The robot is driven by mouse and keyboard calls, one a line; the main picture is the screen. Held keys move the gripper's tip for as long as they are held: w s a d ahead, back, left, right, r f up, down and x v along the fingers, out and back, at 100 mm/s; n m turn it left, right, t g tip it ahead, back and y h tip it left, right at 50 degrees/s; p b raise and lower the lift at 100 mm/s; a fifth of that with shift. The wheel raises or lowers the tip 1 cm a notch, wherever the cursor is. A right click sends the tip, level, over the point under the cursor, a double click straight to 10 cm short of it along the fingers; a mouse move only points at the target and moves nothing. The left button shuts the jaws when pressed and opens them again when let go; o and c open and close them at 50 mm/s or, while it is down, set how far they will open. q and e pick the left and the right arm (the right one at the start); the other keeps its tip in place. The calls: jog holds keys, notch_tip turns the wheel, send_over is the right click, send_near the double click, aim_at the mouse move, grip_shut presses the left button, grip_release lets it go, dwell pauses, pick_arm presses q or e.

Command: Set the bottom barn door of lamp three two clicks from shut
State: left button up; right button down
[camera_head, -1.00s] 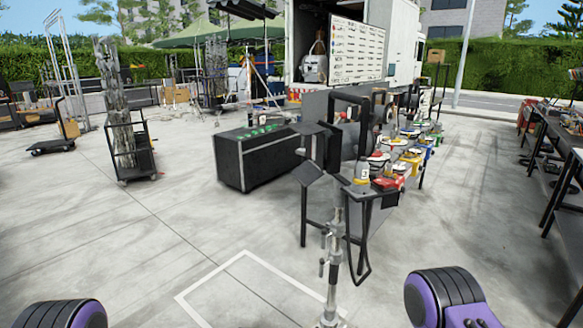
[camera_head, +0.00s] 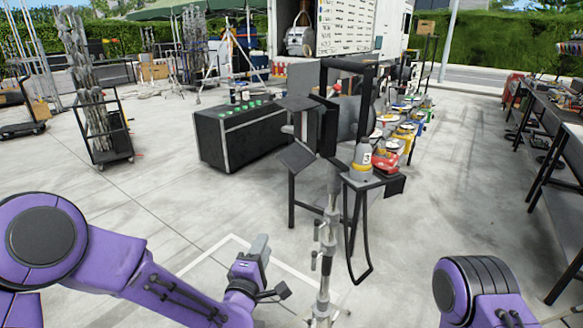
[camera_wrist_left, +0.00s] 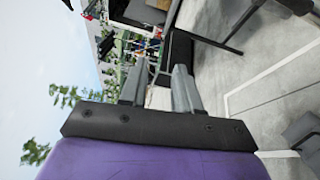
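A black lamp (camera_head: 347,118) with dark barn doors stands on a grey stand (camera_head: 325,245) in the middle of the head view. One flap (camera_head: 298,103) sticks out at its upper left. A lower flap (camera_head: 297,157) slants out below it, clearly away from the lamp's face. My left gripper (camera_head: 261,246) is low and left of the stand, below the flaps and touching nothing. In the left wrist view its two grey fingers (camera_wrist_left: 160,88) stand apart and empty. My right arm shows at lower right; its gripper is out of view.
A long table (camera_head: 395,135) with colourful items runs back behind the lamp. A black case (camera_head: 240,137) stands on the floor to the left. A dark cable loop (camera_head: 362,268) hangs beside the stand. Dark tables (camera_head: 550,125) line the right. The floor between is clear.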

pick_arm(q)
notch_tip(320, 180, up, 8)
jog(key=w+d+n+t, duration=0.2)
jog(key=d, duration=0.1)
jog(key=t+h, duration=0.2)
send_near(290, 160)
jog(key=shift+n, duration=0.3)
jog(key=p+x, duration=0.3)
jog(key=x, duration=0.6)
jog(key=shift+p, duration=0.4)
jog(key=shift+w+d+r, duration=0.1)
jog(key=shift+w, duration=0.4)
jog(key=shift+s, duration=0.1)
grip_shut()
